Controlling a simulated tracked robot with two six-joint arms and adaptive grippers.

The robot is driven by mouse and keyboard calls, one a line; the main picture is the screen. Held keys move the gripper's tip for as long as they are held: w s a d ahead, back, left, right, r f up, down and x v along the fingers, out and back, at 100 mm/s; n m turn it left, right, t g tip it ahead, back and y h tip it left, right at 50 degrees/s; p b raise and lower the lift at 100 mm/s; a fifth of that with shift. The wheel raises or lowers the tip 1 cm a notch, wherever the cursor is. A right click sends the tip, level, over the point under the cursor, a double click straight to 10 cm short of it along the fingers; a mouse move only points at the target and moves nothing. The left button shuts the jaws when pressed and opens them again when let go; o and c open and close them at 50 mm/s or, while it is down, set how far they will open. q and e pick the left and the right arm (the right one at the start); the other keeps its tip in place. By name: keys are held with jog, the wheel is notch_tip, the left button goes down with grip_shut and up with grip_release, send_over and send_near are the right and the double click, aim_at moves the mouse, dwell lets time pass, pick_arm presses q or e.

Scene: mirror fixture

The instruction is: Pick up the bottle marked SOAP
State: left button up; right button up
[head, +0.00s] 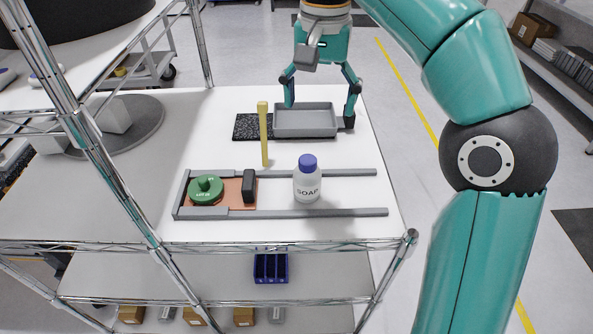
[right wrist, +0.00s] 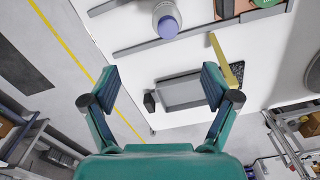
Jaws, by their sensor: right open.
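The bottle marked SOAP (head: 307,186) is white with a blue cap and stands upright between two grey rails on the white table top. In the right wrist view the bottle (right wrist: 167,22) shows at the top edge, seen mostly from above. My right gripper (head: 320,108) is open and empty at the far end of the table, above and around the grey tray, well apart from the bottle. In the right wrist view its fingers (right wrist: 160,84) are spread wide, with the bottle beyond them. My left gripper is not in view.
A grey tray (head: 306,133) and a black mat (head: 248,127) lie behind the bottle. A yellow post (head: 263,135) stands upright left of it. A shiny rack post (head: 115,175) rises at left.

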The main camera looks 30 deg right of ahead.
jog(key=b, duration=0.3)
send_near(307, 172)
jog(key=f, duration=0.2)
jog(key=w+d+f, duration=0.1)
jog(key=d+f, duration=0.1)
jog(key=f, duration=0.1)
jog(key=shift+w+f, duration=0.15)
jog(key=shift+f, duration=0.15)
jog(key=shift+a+f+b, duration=0.25)
jog(key=shift+f, duration=1.35)
jog(key=shift+a+f+b, duration=0.2)
jog(key=shift+f, duration=1.35)
jog(key=shift+w, duration=0.1)
jog(key=c, duration=1.3)
